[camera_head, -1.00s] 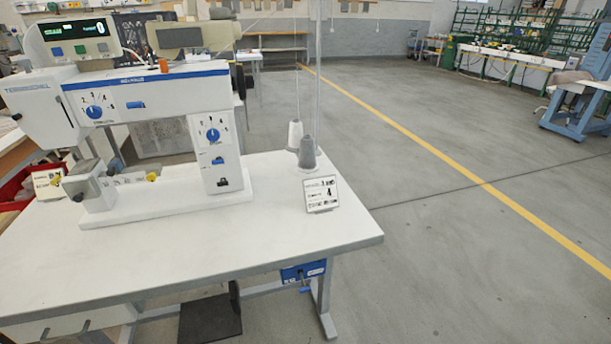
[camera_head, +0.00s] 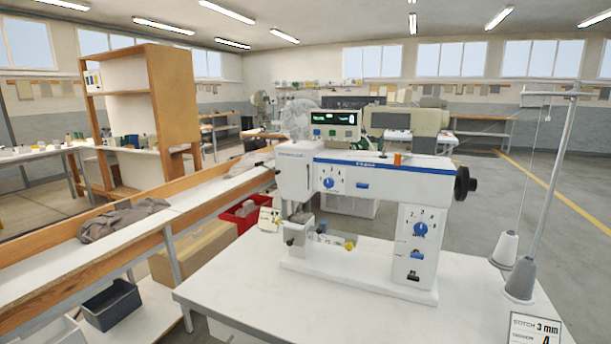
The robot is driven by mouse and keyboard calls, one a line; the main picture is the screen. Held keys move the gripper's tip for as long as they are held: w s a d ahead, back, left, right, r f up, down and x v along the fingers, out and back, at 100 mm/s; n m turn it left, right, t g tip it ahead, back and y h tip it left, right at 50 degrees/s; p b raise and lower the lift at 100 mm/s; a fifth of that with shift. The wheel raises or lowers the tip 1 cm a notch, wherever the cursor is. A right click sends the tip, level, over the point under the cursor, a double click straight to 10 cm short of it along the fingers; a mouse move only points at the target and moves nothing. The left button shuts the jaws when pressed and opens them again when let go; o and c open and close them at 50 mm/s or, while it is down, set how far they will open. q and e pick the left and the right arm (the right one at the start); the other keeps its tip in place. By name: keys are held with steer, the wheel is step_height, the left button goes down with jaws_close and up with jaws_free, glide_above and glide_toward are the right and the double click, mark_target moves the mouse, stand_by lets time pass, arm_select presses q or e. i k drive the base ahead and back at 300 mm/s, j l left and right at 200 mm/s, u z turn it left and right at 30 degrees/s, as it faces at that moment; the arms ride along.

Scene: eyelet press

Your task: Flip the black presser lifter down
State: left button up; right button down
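The white sewing machine (camera_head: 385,186) with a blue stripe stands upright on a white table (camera_head: 340,311), right of the middle in the head view. A small dark lever-like part (camera_head: 262,164) sticks out at the left of the machine's head; I cannot tell for sure that it is the black presser lifter, or how it is set. The presser area (camera_head: 298,228) under the head is small and hard to make out. A black handwheel (camera_head: 465,185) is on the machine's right end. Neither of my grippers is in view.
A long wooden-edged bench (camera_head: 150,237) with cloth runs along the left. A red bin (camera_head: 240,214) sits behind the table. The table's front is clear.

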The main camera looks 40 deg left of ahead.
mark_target(261, 163)
steer(key=k+j+u, duration=0.1)
steer(key=j+u, duration=0.2)
steer(key=j, duration=0.9)
steer(key=j+u, duration=0.25)
steer(key=j, duration=0.95)
steer(key=i, duration=0.05)
